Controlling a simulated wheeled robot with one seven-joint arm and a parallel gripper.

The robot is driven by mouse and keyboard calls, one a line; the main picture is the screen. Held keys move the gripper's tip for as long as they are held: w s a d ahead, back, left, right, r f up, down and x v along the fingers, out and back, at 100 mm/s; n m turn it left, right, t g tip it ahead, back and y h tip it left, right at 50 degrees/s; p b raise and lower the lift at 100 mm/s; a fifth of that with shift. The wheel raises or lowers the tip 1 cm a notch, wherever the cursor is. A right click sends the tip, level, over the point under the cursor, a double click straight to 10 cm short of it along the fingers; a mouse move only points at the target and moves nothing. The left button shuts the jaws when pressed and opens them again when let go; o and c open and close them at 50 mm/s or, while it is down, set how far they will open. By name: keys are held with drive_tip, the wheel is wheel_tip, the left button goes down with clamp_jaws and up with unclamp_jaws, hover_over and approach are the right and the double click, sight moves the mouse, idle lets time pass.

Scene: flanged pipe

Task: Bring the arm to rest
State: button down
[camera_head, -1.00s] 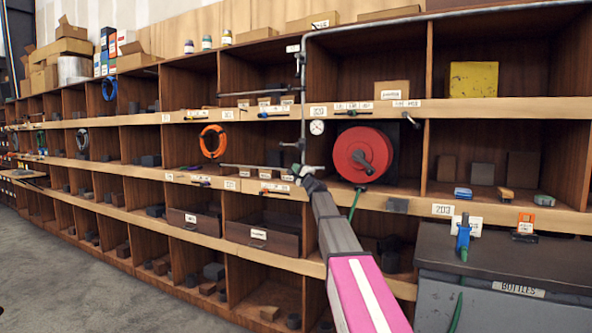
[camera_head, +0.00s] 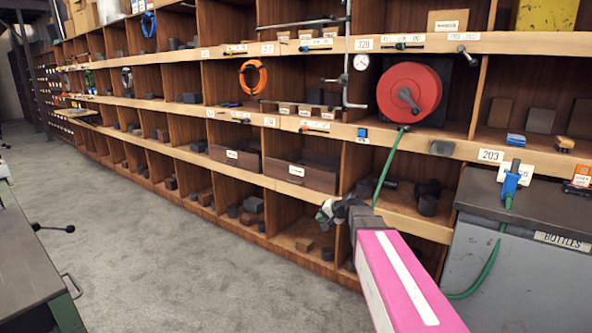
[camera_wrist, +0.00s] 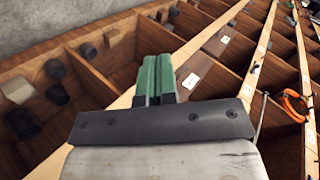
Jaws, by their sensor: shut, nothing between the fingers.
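My arm (camera_head: 385,262) reaches forward in the head view, low in front of the shelves. My gripper (camera_head: 325,212) is at its end, small in this view, in front of the lower shelf compartments. In the wrist view, the two green fingers of my gripper (camera_wrist: 155,78) lie together with nothing between them. The grey pipe (camera_head: 347,55) runs down the shelf front, above and apart from my gripper. A round white gauge (camera_head: 361,62) sits beside it.
A red hose reel (camera_head: 409,92) with a green hose (camera_head: 386,167) hangs right of the pipe. A grey bottle bin (camera_head: 505,255) stands at right. A dark bench (camera_head: 28,265) stands at left. The grey floor (camera_head: 190,255) between is free.

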drive_tip(key=s+d+f+n+g+h, duration=0.1)
drive_tip(key=s+d+f+g+h, duration=0.1)
drive_tip(key=s+f, duration=0.3)
drive_tip(key=s+d+f+n+g+h, duration=0.1)
drive_tip(key=s+f, duration=0.4)
drive_tip(key=s, duration=0.6)
drive_tip(key=s+d+f+n+g+h, duration=0.1)
drive_tip(key=s+d+f+g+h, duration=0.2)
drive_tip(key=s+d+f+h, duration=0.2)
drive_tip(key=s, duration=0.3)
drive_tip(key=shift+s+d+g, duration=0.35)
drive_tip(key=shift+s+g, duration=0.05)
